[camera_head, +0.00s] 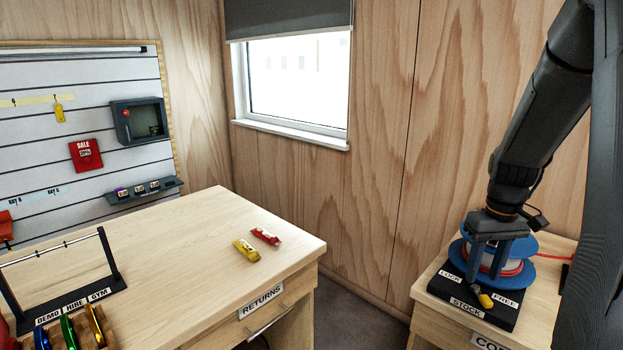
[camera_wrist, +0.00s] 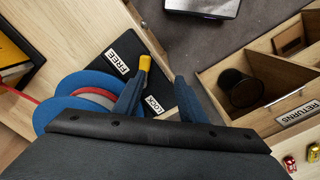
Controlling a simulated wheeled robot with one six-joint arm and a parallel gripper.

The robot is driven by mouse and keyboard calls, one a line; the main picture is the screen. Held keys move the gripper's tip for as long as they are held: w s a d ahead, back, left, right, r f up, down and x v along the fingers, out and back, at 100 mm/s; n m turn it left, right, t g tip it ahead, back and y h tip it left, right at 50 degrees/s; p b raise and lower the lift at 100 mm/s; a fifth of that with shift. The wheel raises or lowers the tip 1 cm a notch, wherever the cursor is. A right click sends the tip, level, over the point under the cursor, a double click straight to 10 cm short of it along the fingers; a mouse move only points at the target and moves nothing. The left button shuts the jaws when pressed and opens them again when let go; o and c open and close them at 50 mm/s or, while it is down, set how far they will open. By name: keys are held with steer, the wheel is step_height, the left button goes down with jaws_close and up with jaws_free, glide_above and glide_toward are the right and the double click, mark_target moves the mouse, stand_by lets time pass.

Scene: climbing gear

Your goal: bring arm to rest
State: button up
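My gripper (camera_head: 488,272) hangs over the black base (camera_head: 500,316) of a blue-flanged reel (camera_head: 519,269) at the right. Its two fingers stand apart with nothing held between them; they also show in the wrist view (camera_wrist: 160,80). A yellow-ended lever (camera_head: 485,299) on the base sits just beyond the fingertips, nearer the FREE label than the LOCK label in the head view. The yellow end also shows in the wrist view (camera_wrist: 145,63), close to the left finger. Whether a finger touches it I cannot tell. The reel carries pale and red cord and is partly hidden behind my gripper.
The reel stands on a wooden cabinet (camera_head: 432,289). A wooden counter (camera_head: 190,240) with a RETURNS drawer holds a yellow piece (camera_head: 245,250) and a red piece (camera_head: 265,236). A black bar rack (camera_head: 65,275) stands at its left. Floor shows between counter and cabinet.

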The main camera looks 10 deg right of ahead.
steer(key=s+a, duration=0.5)
steer(key=a, duration=0.8)
steer(key=s+a+f+t, duration=0.1)
steer(key=s+a, duration=0.4)
steer(key=a, duration=0.8)
steer(key=shift+f+n+b, duration=0.2)
steer(key=shift+n+b, duration=0.1)
steer(key=shift+b, duration=0.05)
